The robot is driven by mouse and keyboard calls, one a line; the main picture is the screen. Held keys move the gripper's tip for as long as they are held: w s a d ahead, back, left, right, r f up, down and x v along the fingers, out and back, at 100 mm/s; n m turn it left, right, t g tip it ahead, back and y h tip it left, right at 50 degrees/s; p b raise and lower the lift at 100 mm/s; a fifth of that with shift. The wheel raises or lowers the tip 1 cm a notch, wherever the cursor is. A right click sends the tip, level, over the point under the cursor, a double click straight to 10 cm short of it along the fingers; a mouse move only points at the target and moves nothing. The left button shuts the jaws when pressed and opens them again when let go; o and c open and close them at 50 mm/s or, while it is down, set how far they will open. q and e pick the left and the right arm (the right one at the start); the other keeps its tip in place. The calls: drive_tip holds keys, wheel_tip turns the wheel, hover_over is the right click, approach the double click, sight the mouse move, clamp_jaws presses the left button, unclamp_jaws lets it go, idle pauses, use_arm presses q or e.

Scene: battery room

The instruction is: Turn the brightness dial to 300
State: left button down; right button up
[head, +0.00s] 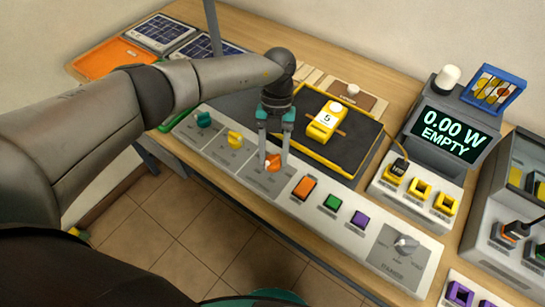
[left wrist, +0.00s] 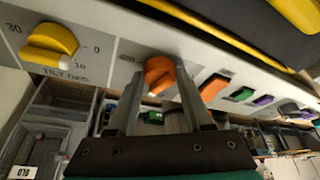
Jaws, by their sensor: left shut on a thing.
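The control panel (head: 240,170) has three dials in a row: teal (head: 203,118), yellow (head: 235,137) and orange (head: 274,165). The yellow dial in the left wrist view (left wrist: 50,42) is labelled TILT DEG, so it is not the brightness dial. The orange dial also shows in the left wrist view (left wrist: 160,72), with its white pointer mark toward the lower side. My left gripper (head: 273,158) points down at the orange dial and is shut on it, one finger on each side. The fingers hide most of its scale and its name. My right gripper is not in view.
Right of the dials are an orange button (head: 304,187), a green one (head: 332,202), a purple one (head: 359,219) and a grey knob (head: 405,244). A display (head: 452,134) reads 0.00 W EMPTY.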

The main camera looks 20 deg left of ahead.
use_arm(q)
drive_tip(key=shift+d+f+m+y+b, duration=0.1)
drive_tip(key=shift+m+y+b, duration=0.5)
drive_tip(key=shift+m, duration=0.6)
drive_tip(key=shift+c, duration=1.6)
unclamp_jaws()
drive_tip(key=b+v, duration=0.1)
drive_tip(key=v, duration=1.4)
drive_tip(key=shift+r, duration=0.2)
drive_tip(key=shift+w, duration=0.1)
